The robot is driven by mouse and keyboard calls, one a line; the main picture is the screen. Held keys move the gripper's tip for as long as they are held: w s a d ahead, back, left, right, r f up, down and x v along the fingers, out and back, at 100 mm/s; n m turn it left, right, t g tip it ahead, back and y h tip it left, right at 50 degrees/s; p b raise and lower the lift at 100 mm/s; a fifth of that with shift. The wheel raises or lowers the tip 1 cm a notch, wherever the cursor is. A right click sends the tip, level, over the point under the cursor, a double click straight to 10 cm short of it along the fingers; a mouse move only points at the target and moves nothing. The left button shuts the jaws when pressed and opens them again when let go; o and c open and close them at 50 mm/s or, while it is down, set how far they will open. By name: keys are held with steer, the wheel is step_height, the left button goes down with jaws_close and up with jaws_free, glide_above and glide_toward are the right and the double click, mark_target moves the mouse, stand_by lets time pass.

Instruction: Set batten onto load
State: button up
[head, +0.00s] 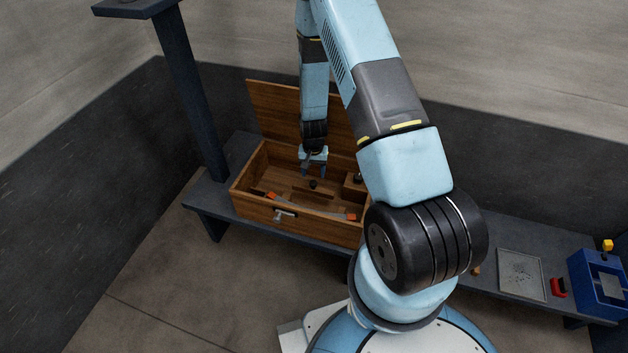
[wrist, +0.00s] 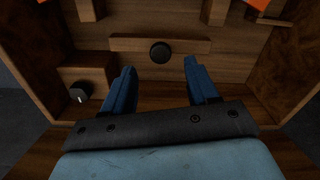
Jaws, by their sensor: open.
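A wooden bar with a black round knob, which looks like the batten, lies inside the open wooden box; the bar (head: 300,191) and its knob (head: 313,184) show in the head view. In the wrist view the bar (wrist: 130,44) lies crosswise just beyond the fingertips, with the knob (wrist: 160,52) roughly centred between them. My gripper (head: 314,174) reaches down into the box, also seen in the wrist view (wrist: 160,67). It is open and empty, its two blue fingers apart. I cannot tell which thing is the load.
The box (head: 290,214) has its lid (head: 275,107) raised at the back and a front latch (head: 284,216). Orange pieces (head: 351,217) and a curved grey strip lie near its front. A small block with a knob (wrist: 79,95) fills one corner. A tray (head: 522,274) and blue machine (head: 596,284) stand right.

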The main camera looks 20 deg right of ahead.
mark_target(313, 183)
steer(key=shift+f, duration=2.65)
jaws_close()
